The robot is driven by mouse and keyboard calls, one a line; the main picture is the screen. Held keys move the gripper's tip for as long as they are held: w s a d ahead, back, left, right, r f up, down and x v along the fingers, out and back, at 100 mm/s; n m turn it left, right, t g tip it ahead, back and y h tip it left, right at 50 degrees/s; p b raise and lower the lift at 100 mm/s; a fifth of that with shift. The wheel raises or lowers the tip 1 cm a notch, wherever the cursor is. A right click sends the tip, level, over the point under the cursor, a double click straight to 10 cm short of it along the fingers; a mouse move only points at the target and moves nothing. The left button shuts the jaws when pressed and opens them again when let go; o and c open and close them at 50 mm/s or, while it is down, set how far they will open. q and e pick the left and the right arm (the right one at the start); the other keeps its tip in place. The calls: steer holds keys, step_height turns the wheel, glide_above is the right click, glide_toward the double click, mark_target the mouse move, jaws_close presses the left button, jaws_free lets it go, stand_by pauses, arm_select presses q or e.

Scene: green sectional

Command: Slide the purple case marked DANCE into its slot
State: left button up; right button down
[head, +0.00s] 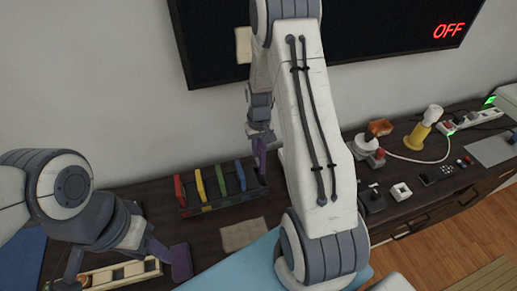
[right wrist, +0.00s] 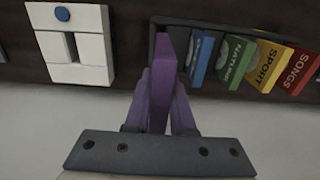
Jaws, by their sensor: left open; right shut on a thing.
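My right gripper (head: 262,134) is shut on the purple case (head: 260,156), which hangs upright over the right end of the dark rack (head: 224,208). In the right wrist view the purple case (right wrist: 160,85) stands between the purple fingers of the right gripper (right wrist: 159,112), its far end close to the rack's end next to the blue case (right wrist: 201,58). Its DANCE marking is not visible. The rack's free space shows right of the blue case in the head view. My left gripper (head: 125,268) is open and empty at the lower left.
The rack also holds red (head: 180,191), yellow (head: 200,184) and green (head: 220,181) cases. A light wooden tray (head: 112,273) lies by the left gripper. A beige pad (head: 244,234) lies before the rack.

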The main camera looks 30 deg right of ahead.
mark_target(259, 161)
steer(key=shift+s+f+b, duration=0.1)
steer(key=shift+f+b, duration=1.8)
steer(key=shift+f, duration=1)
steer(key=shift+f+b, duration=2)
steer(key=shift+f, duration=0.85)
steer(key=c, duration=0.7)
jaws_free()
steer(key=shift+r, duration=0.1)
step_height(259, 161, up, 10)
steer(key=shift+r+b, duration=0.2)
steer(key=shift+b, duration=0.2)
